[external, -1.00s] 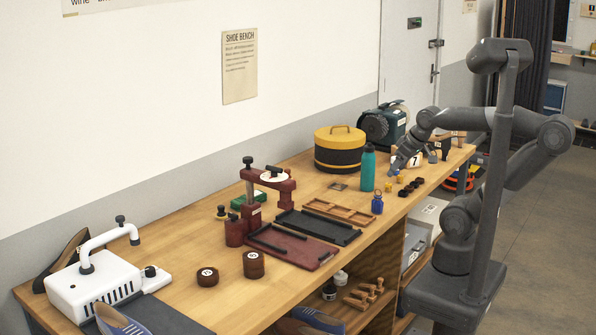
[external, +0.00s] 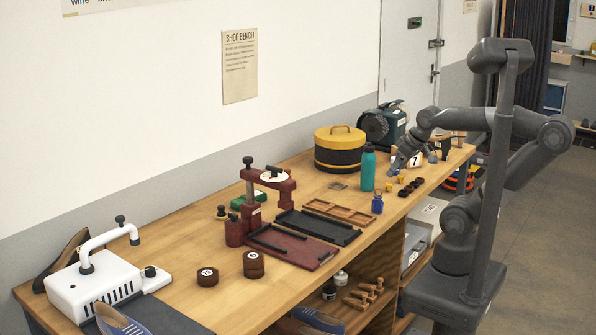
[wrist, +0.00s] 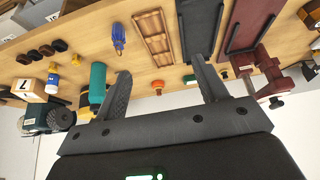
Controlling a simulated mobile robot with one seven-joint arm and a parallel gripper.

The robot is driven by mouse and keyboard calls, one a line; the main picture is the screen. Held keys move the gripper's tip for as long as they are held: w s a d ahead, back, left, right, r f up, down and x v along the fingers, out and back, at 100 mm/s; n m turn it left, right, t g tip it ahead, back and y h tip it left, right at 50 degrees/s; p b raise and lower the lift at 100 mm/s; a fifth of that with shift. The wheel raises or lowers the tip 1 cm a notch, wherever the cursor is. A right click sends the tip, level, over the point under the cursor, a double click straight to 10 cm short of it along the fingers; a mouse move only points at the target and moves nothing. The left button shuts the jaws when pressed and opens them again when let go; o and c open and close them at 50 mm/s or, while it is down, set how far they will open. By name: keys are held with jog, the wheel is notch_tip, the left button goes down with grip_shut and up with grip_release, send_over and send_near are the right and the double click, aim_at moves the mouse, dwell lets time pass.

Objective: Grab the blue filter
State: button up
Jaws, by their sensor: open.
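A small blue item (external: 377,204) with a yellowish top stands near the bench's front edge, in front of the teal bottle (external: 368,168). It also shows at the top of the wrist view (wrist: 118,38); I cannot tell for certain that it is the blue filter. Another small bluish piece (wrist: 52,85) is beside the block marked 7 in the wrist view. My gripper (wrist: 160,70) is open with nothing between its fingers. In the external view my gripper (external: 393,168) is above the bench, right of the teal bottle and behind the blue item.
A yellow and black round box (external: 340,150) and a green machine (external: 382,126) stand behind. A wooden tray (external: 340,212), a dark tray (external: 318,228) and a red press (external: 268,190) are to the left. Small dark pieces (external: 411,186) lie to the right.

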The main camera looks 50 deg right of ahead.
jog(key=shift+r, duration=0.1)
notch_tip(320, 180, up, 6)
jog(key=w+d+r+m+h, duration=0.1)
jog(key=w+d+r+m, duration=0.3)
jog(key=w+d, duration=0.95)
jog(key=w+d+m+g+h, duration=0.1)
jog(key=w+d, duration=0.3)
jog(key=d, duration=0.3)
jog(key=w+d, duration=0.4)
jog(key=d, duration=0.3)
jog(key=d+f+m+g, duration=0.1)
jog(key=d+f, duration=0.2)
jog(key=d, duration=0.8)
jog(key=d+f+m, duration=0.2)
jog(key=d, duration=0.8)
jog(key=shift+h, duration=0.4)
jog(key=f, duration=0.7)
jog(key=w+d+f, duration=0.1)
jog(key=f, duration=0.7)
jog(key=w+f, duration=0.1)
jog(key=f, duration=0.6)
jog(key=shift+d+f, duration=0.2)
jog(key=shift+d, duration=0.15)
jog(key=shift+a+x, duration=0.15)
jog(key=shift+x, duration=1.25)
jog(key=shift+a+x, duration=0.1)
jog(key=shift+x, duration=1.25)
jog(key=shift+s+f, duration=0.1)
jog(key=c, duration=1.1)
